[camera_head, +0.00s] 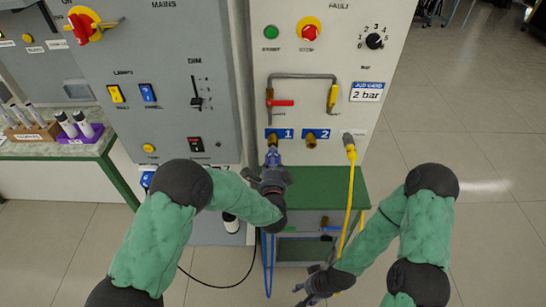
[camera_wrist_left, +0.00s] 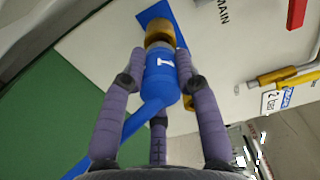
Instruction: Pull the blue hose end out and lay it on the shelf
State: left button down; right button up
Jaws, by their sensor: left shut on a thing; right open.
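The blue hose end (camera_wrist_left: 161,80) sits at the brass port (camera_wrist_left: 159,32) under the blue plate marked 1 (camera_head: 285,134). My left gripper (camera_head: 272,168) is shut on it, with its fingers around the blue body in the left wrist view. The hose end meets the brass port; I cannot tell how far in it is. The blue hose (camera_head: 268,265) hangs down below the gripper. The green-topped shelf (camera_head: 325,187) is below the ports, partly behind my left gripper. My right gripper (camera_head: 305,291) is open and empty, low in front of the shelf.
A second brass port (camera_head: 310,142) under plate 2 is empty. A yellow hose (camera_head: 350,190) hangs from a port at the right, down past the shelf. A red-handled valve (camera_head: 280,102) is above port 1. Grey cabinet (camera_head: 150,60) stands left.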

pick_arm(q)
jog(key=shift+s+p, duration=0.35)
jog(key=shift+s, duration=1.3)
pick_arm(e)
jog(key=shift+r, duration=0.35)
pick_arm(q)
jog(key=shift+s+d+p, duration=0.15)
jog(key=shift+s+p, duration=0.4)
jog(key=shift+s, duration=2.35)
pick_arm(e)
jog(key=shift+r, duration=0.55)
